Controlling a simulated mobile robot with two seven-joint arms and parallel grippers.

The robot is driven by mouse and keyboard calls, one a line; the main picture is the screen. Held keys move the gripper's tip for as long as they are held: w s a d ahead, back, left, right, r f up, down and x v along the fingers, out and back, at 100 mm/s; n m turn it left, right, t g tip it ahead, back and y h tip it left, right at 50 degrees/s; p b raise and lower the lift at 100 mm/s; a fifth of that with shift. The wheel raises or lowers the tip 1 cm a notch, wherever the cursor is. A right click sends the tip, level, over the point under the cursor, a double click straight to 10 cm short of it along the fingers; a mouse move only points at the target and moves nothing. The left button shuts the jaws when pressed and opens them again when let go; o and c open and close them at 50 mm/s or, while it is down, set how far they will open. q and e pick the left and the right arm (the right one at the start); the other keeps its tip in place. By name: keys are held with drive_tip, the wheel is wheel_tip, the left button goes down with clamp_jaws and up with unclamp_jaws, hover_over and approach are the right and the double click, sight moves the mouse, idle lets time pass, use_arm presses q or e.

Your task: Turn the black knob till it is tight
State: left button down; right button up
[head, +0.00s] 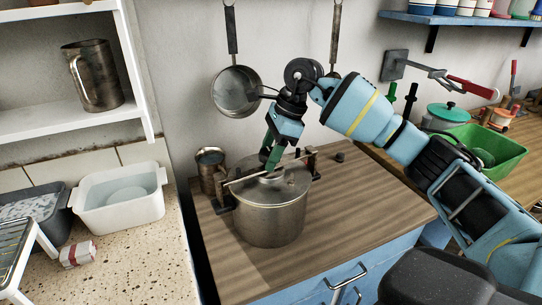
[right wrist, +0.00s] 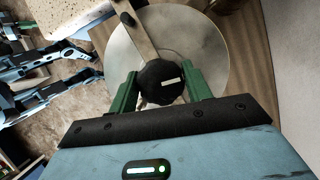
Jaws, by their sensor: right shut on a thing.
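The black knob (right wrist: 160,82) sits at the middle of a flat metal bar (right wrist: 137,30) across the round lid (right wrist: 208,50) of a pot, in the right wrist view. The green fingers of my right gripper (right wrist: 160,88) are shut on the knob, one on each side. In the head view my right gripper (head: 271,160) reaches down to the lid's middle and hides the knob. The steel pot (head: 270,222) stands upright on the wooden counter, with dark brackets (head: 312,162) at its sides. My left gripper is not seen.
A metal mug (head: 208,172) stands close behind the pot at left. A small dark piece (head: 340,157) lies right of the pot. A pan (head: 237,92) hangs on the wall behind. A white basin (head: 120,197) is on the left counter. The wooden counter's front (head: 350,220) is clear.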

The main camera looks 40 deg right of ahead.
drive_tip(key=shift+r+m+t+p, duration=0.1)
drive_tip(key=shift+m+t+p, duration=0.45)
drive_tip(key=shift+m, duration=0.75)
drive_tip(key=shift+m+t+h+p, duration=0.25)
drive_tip(key=shift+m+h+p, duration=0.25)
drive_tip(key=shift+m+p, duration=0.45)
drive_tip(key=shift+m+t+h+p, duration=0.25)
drive_tip(key=shift+m+h+p, duration=0.35)
drive_tip(key=shift+m, duration=0.9)
drive_tip(key=shift+m+t+h+p, duration=0.3)
drive_tip(key=shift+m+p, duration=0.45)
drive_tip(key=shift+m, duration=0.7)
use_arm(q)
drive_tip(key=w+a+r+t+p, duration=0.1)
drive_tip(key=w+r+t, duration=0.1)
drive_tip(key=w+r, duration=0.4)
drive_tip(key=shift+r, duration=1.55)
use_arm(e)
drive_tip(key=shift+m+h, duration=0.6)
drive_tip(key=shift+m, duration=0.9)
use_arm(q)
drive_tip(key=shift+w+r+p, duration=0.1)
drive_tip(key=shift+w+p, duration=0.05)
drive_tip(key=shift+p, duration=0.2)
use_arm(e)
drive_tip(key=o, duration=0.8)
drive_tip(key=shift+c, duration=0.2)
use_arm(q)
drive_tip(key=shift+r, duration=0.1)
